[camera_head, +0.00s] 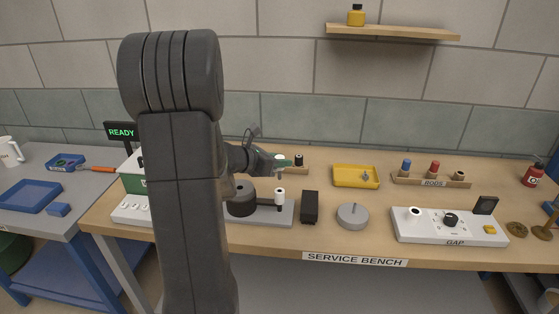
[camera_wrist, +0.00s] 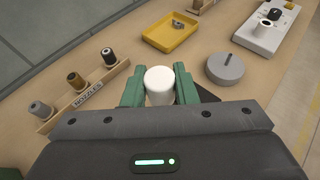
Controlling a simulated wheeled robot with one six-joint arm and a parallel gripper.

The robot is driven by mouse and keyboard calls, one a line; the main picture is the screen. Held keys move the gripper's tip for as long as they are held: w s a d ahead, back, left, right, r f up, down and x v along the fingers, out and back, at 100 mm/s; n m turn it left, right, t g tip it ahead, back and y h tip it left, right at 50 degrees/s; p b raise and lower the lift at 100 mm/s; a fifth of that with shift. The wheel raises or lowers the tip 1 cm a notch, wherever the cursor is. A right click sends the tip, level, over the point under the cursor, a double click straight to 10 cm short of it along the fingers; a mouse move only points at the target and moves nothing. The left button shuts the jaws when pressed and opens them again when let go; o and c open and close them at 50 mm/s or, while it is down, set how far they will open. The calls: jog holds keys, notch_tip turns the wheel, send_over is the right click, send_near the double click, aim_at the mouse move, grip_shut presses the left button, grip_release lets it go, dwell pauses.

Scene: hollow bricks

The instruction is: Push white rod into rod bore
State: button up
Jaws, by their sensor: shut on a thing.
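The white rod (camera_wrist: 160,82) shows its round pale end between the two green fingers of my gripper (camera_wrist: 160,92) in the wrist view. The fingers are closed against its sides. In the head view my gripper (camera_head: 284,163) is above the right part of a grey base plate (camera_head: 287,213), partly behind my arm. A white piece with a dark band (camera_head: 280,193) stands upright on that plate below the fingers. I cannot tell whether it belongs to the held rod. No rod bore can be made out for certain, and the rod's lower end is hidden in the wrist view.
A black cylinder (camera_head: 241,199) stands on the plate. A dark block (camera_head: 310,206), grey disc (camera_head: 352,217) and yellow tray (camera_head: 356,185) are to the right. The GAP panel (camera_head: 430,228) and rods rack (camera_head: 432,182) are farther right. The nozzles rack (camera_wrist: 92,97) is at left in the wrist view.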

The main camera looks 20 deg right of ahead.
jog(key=shift+f+b, duration=1.2)
jog(key=shift+f, duration=0.4)
jog(key=shift+b, duration=0.55)
dwell(0.5)
jog(key=shift+f+b, duration=2.5)
jog(key=shift+f, duration=0.05)
jog(key=o, duration=1.1)
jog(key=shift+c, duration=0.2)
jog(key=v, duration=1.4)
